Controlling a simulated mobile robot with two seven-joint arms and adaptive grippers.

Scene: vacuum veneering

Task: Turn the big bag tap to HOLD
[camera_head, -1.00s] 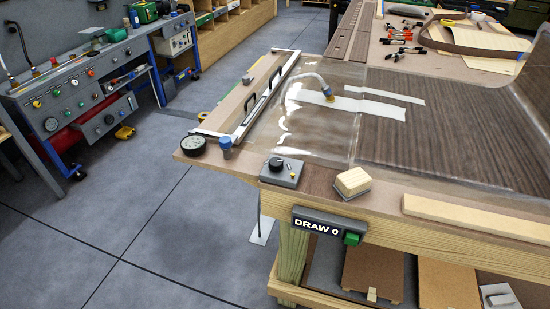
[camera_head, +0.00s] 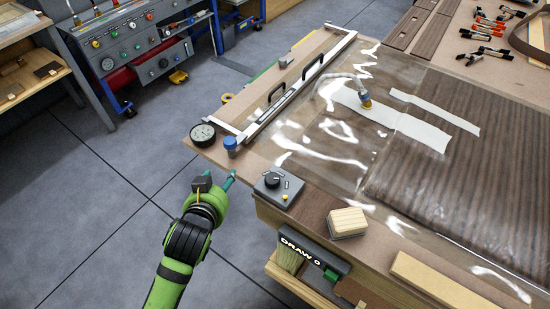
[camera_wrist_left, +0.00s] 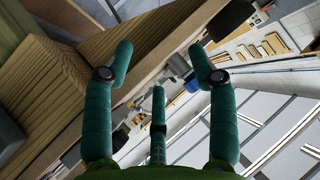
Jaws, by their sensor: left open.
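A small grey control box with a black round knob (camera_head: 272,180) sits on the near left corner of the table; its markings are too small to read. The clear bag (camera_head: 318,148) covers the table top, with a brass and blue fitting (camera_head: 365,100) on it beside white strips. I cannot tell for sure which of these is the big bag tap. My left gripper (camera_head: 229,180) is green with teal fingers, just left of the grey box and apart from it, at the table's edge. In the left wrist view its fingers (camera_wrist_left: 159,60) are spread with nothing between them. My right gripper is out of view.
A pressure gauge (camera_head: 203,135) and a blue-capped jar (camera_head: 230,146) stand at the table's left corner.

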